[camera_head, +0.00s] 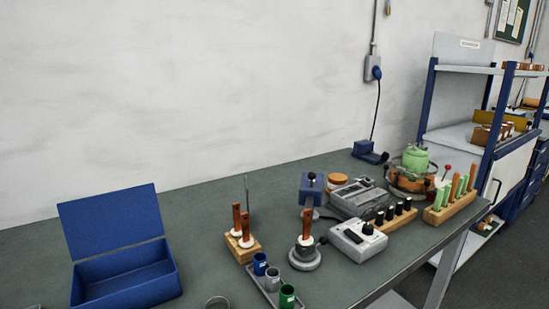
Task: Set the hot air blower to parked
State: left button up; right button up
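I cannot tell for sure which item is the hot air blower. A small blue device with a black end (369,152) lies at the back edge of the table, below a cable from the wall socket. A blue block with a dark knob on top (312,187) stands upright mid-table. A grey box with a black knob (358,238) sits nearer the front edge. Any parked setting or marking is too small to read. Neither of my grippers is in view.
An open blue box (122,272) stands on the left of the green-grey table (205,205). Shelves (465,68) stand beyond.

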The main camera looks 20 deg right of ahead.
aim_at(311, 188)
jog(key=l+u, duration=0.3)
jog(key=l, duration=0.3)
jog(key=l+u, duration=0.3)
jog(key=l, duration=0.3)
jog(key=l+u, duration=0.3)
jog(key=l, duration=0.3)
jog(key=k+l+u, duration=0.15)
jog(key=l+u, duration=0.2)
jog(key=l, duration=0.25)
